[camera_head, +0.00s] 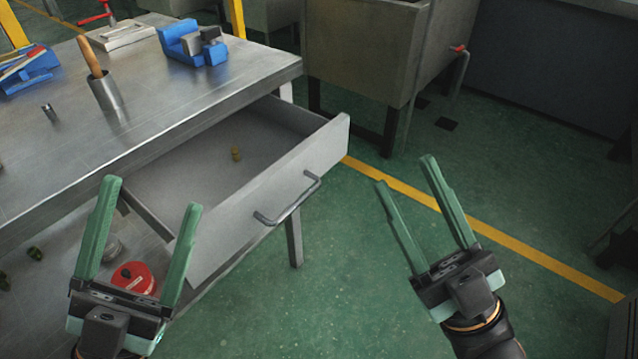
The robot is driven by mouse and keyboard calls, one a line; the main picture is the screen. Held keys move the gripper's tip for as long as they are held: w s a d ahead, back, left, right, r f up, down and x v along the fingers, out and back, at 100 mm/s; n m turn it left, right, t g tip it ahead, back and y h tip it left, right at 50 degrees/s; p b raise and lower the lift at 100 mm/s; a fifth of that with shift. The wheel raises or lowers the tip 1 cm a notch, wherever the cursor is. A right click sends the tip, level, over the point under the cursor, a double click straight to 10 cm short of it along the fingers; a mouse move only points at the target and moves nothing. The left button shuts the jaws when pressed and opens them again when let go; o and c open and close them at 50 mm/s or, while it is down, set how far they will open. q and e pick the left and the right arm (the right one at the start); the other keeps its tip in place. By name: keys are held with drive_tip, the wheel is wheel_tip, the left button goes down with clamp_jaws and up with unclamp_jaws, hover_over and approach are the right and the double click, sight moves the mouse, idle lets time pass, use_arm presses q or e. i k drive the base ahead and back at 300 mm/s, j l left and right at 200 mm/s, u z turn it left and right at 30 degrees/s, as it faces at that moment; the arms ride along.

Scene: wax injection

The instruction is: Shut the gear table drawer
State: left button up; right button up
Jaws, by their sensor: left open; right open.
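The gear table (150,135) is a grey metal table at the left. Its drawer (255,203) is pulled out toward me, with a bar handle (288,203) on its light grey front panel.
On the tabletop are a blue vise (190,42), a metal cup (106,92) with a wooden handle (90,57) and a blue tool (28,70). A red round object (134,278) sits below the drawer. A large grey bin (365,50) stands behind.

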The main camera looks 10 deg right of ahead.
sight(285, 148)
drive_tip(key=k+j+u, duration=0.1)
drive_tip(key=u, duration=0.25)
drive_tip(key=k+j+u, duration=0.1)
drive_tip(key=j+u, duration=0.3)
drive_tip(key=l, duration=0.1)
